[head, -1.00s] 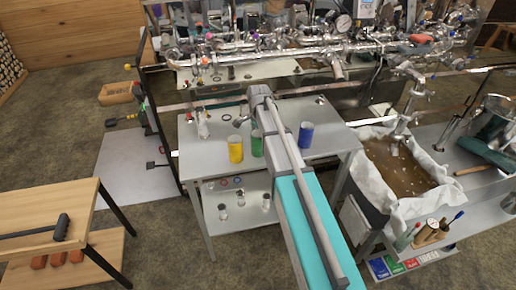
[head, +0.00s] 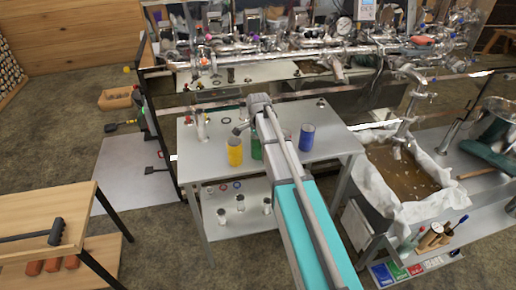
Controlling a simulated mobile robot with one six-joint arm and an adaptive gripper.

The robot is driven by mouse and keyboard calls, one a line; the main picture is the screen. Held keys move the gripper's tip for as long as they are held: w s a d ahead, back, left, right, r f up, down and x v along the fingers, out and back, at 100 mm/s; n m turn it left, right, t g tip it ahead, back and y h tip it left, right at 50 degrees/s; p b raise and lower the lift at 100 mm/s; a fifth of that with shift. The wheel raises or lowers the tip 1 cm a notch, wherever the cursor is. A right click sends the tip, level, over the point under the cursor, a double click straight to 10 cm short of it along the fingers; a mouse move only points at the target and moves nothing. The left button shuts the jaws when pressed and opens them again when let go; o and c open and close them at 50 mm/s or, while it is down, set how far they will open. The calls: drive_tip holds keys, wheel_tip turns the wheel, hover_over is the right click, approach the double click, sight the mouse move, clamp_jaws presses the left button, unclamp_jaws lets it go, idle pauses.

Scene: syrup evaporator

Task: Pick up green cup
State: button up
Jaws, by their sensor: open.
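The green cup (head: 256,150) stands on the grey metal table, between a yellow cup and a blue cup. My arm hides much of it in the head view; only a strip shows at the arm's left edge. My gripper (head: 240,129) is small and partly hidden at the far end of my arm, open, above the table. In the picture it lies just up and left of the green cup and above the yellow cup. It appears empty and apart from the cups.
The yellow cup (head: 234,152) stands close left of the green cup. The blue cup (head: 306,137) is to the right, past my arm. Metal pipework (head: 290,55) runs behind the table (head: 335,145). A cloth-lined basin (head: 375,195) of brown liquid is at right.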

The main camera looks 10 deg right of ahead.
drive_tip(key=c, duration=0.8)
drive_tip(key=shift+r, duration=0.1)
drive_tip(key=shift+r+p, duration=0.25)
drive_tip(key=shift+p, duration=0.1)
drive_tip(key=shift+c, duration=1)
drive_tip(key=shift+r+p, duration=0.5)
drive_tip(key=shift+p, duration=0.05)
drive_tip(key=shift+c, duration=0.2)
drive_tip(key=s+r+p, duration=1.1)
drive_tip(key=s, duration=0.3)
drive_tip(key=shift+r, duration=0.15)
